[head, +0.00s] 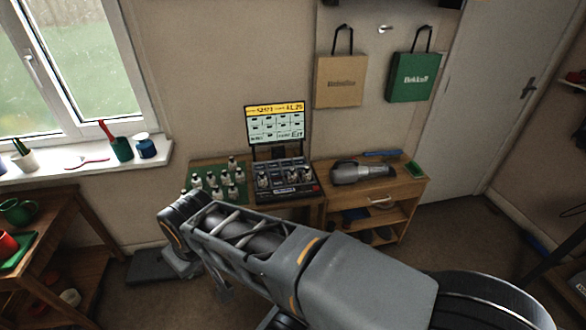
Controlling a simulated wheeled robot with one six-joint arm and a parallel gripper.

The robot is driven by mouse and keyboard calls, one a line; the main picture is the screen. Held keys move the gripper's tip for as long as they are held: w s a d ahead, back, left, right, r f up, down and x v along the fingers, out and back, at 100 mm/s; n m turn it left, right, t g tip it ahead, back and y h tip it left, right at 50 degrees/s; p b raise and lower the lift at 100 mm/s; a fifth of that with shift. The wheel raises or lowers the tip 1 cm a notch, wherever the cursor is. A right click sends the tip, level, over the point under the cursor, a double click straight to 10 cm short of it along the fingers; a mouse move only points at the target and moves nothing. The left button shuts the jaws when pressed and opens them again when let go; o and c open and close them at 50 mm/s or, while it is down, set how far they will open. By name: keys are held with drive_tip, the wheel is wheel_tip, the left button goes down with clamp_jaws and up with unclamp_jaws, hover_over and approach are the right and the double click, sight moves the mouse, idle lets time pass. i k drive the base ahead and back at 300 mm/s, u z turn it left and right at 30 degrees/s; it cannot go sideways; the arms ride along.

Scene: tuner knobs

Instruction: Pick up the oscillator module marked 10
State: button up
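Several small pale modules with dark tops (212,180) stand on a green mat (192,168) at the left of the desk. More small modules (285,177) sit in the slots of a black rack (314,187) to the right of the mat. All are too small for their markings to be read, so I cannot tell which one is marked 10. My arm stretches across the lower foreground, and its elbow end lies in front of the mat's near side. The fingers of my gripper do not show; they are hidden behind or below my arm.
A lit screen (275,126) stands behind the rack. A grey handheld tool (362,172) lies on the wooden side table (408,190) at the right. Paper bags hang on the wall above. A window sill (84,165) with cups and another wooden table (66,200) are at the left.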

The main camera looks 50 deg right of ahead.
sight(306, 173)
drive_tip(key=z, duration=0.4)
drive_tip(key=i, duration=0.85)
drive_tip(key=z, duration=1.3)
drive_tip(key=i, duration=0.5)
drive_tip(key=z, duration=0.5)
